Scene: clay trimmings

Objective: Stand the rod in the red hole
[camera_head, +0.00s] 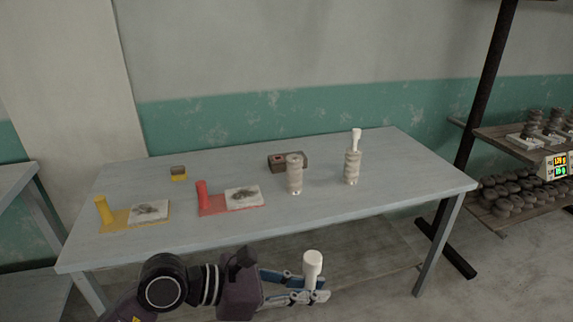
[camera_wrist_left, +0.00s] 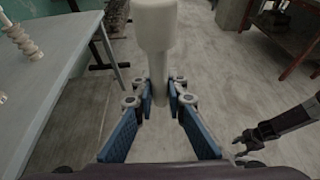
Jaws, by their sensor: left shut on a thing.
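My left gripper (camera_head: 309,290) is shut on a white rod (camera_head: 313,268), held upright in front of the table's front edge. The rod has a thick head on top and a thinner shaft between the fingers, as the left wrist view shows (camera_wrist_left: 155,30). A brown block (camera_head: 292,161) with a reddish spot on its left part, perhaps the red hole, lies at the back of the table, partly behind a ribbed beige post (camera_head: 294,178). The hole itself is too small to make out. My right gripper (camera_wrist_left: 246,147) appears in the left wrist view, empty, its fingers apart.
Another ribbed post (camera_head: 352,169) on the grey table (camera_head: 330,203) has a white rod-like piece (camera_head: 356,139) on top. A small yellow-and-brown block (camera_head: 178,174) lies behind. The table's front right is clear.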

